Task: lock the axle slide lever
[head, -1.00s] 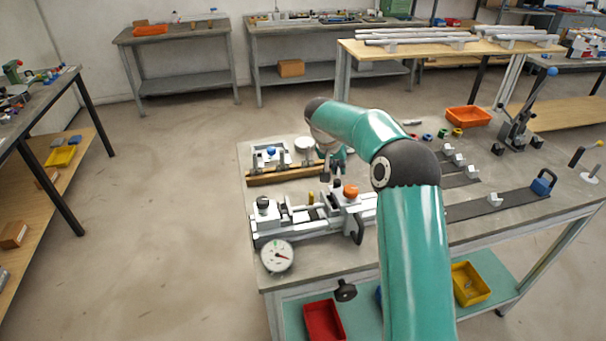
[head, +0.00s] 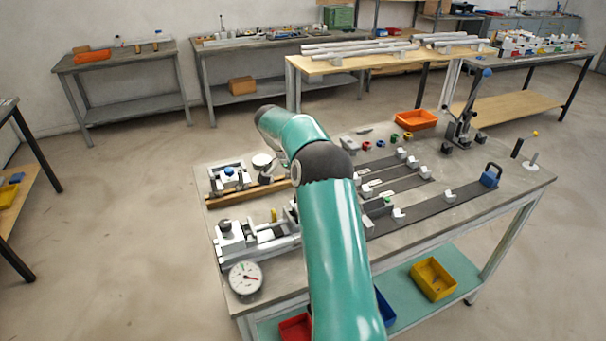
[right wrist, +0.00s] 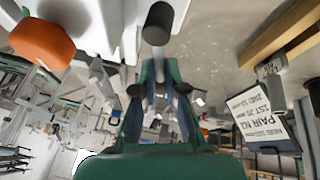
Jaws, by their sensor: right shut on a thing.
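The jig (head: 258,243), with pale clamp blocks and a round dial gauge (head: 245,278) at its front, stands on the left of the workbench in the head view. My right arm hides the jig's right part and my right gripper there. In the right wrist view my right gripper (right wrist: 156,72) is shut on a lever with a black cylindrical grip (right wrist: 158,24). The grip shows at the fingertips; the exact contact is hard to see. An orange knob (right wrist: 40,42) stands to the left, apart from the fingers. My left gripper is not in view.
A white plate with printed text (right wrist: 265,118) is close on the right in the wrist view. Behind the jig lie a wooden bar (head: 240,192) and a small fixture with a blue knob (head: 229,172). An orange bin (head: 416,119) is farther back. Dark rails (head: 440,208) fill the right.

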